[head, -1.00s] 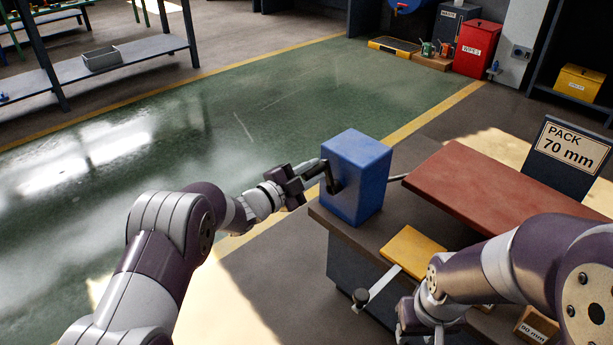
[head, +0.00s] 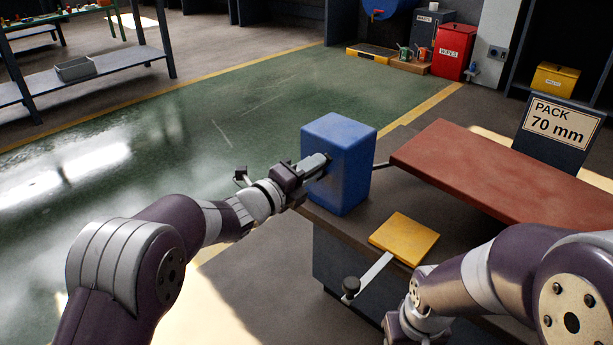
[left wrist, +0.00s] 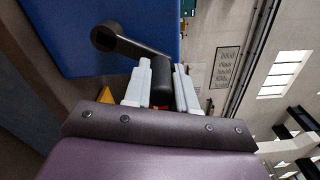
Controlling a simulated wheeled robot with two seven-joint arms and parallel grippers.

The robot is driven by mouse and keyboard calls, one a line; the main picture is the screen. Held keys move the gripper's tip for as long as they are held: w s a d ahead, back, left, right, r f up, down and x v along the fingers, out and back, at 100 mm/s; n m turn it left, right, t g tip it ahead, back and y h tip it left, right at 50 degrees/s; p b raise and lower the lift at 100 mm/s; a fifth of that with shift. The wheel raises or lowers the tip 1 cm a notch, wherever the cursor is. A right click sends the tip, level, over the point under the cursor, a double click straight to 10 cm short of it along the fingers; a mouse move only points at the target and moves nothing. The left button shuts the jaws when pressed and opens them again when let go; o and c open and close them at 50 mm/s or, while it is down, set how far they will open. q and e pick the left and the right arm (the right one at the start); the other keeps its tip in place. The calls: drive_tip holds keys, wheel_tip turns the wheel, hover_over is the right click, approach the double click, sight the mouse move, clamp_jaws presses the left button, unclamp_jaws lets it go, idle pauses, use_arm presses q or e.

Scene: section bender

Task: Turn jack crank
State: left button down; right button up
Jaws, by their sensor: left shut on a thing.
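The jack is a blue box (head: 343,165) on the near left corner of the dark bench. Its black crank (left wrist: 130,44) shows in the left wrist view, with an arm running from a round hub on the blue face to a dark handle (left wrist: 162,85). My left gripper (head: 318,166) is at the left face of the box; in the left wrist view its pale fingers (left wrist: 162,88) are shut around the handle. In the head view the gripper hides the crank. My right arm comes in at the lower right; its gripper's fingers are not visible.
A red-brown slab (head: 500,175) lies right of the box, before a sign (head: 556,123) reading PACK 70 mm. A yellow pad (head: 404,238) and a lever with a black knob (head: 351,286) are at the bench's front. Green floor left of the bench is clear.

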use_arm(q)
drive_tip(key=shift+s+d+f+m+b, duration=0.35)
drive_tip(key=shift+f+m+b, duration=0.1)
drive_tip(key=shift+m+b, duration=0.45)
drive_tip(key=c, duration=0.9)
unclamp_jaws()
drive_tip(key=shift+r, duration=0.1)
drive_tip(key=shift+s+a+r, duration=0.1)
drive_tip(key=shift+s+a, duration=0.1)
drive_tip(key=shift+a, duration=0.05)
drive_tip(key=shift+p+v, duration=2.55)
drive_tip(key=shift+v, duration=3.5)
